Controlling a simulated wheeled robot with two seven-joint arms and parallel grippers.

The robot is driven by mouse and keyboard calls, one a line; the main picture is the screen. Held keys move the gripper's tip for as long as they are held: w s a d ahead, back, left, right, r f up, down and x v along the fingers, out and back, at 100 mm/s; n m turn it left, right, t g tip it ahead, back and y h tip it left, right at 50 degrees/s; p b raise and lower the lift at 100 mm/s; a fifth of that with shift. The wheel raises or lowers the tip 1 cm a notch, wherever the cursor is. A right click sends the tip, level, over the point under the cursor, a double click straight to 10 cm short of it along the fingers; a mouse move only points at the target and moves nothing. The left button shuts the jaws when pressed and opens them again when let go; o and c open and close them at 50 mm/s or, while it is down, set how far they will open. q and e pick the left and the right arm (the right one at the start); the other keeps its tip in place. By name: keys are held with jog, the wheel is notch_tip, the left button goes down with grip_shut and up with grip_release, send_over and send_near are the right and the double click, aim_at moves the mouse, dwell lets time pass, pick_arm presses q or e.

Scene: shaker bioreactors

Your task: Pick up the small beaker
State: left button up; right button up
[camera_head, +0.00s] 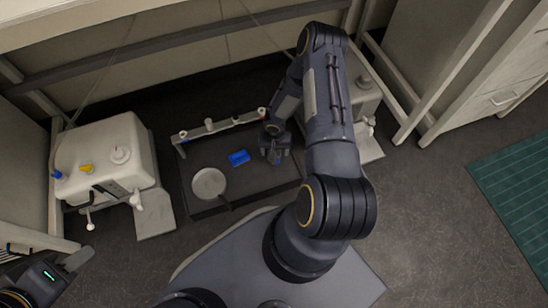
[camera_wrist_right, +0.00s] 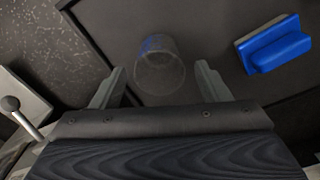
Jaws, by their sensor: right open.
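The small beaker (camera_wrist_right: 160,68) is a clear, see-through cup on the dark surface in the right wrist view. It lies ahead of and between the two grey fingers of my right gripper (camera_wrist_right: 161,82), with a gap on each side. The right gripper is open and empty. In the head view my right gripper (camera_head: 275,153) is low over the dark tray, and I cannot make out the beaker there. My left gripper (camera_head: 72,264) is at the lower left edge, partly cut off and far from the tray; its opening is unclear.
The dark shaker tray (camera_head: 215,160) holds a blue block (camera_head: 238,158), also in the wrist view (camera_wrist_right: 277,47), and a pale round dish (camera_head: 208,184). A barred rail (camera_head: 210,127) runs behind. A white machine (camera_head: 108,155) stands left. A green mat (camera_head: 515,190) is right.

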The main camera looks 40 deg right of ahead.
notch_tip(320, 180, down, 3)
jog(key=shift+f+b, duration=0.15)
jog(key=shift+b, duration=0.3)
pick_arm(q)
jog(key=shift+f, duration=0.8)
pick_arm(e)
jog(key=shift+c, duration=0.4)
jog(key=c, duration=1)
jog(key=shift+o, duration=0.2)
jog(key=shift+r, duration=0.2)
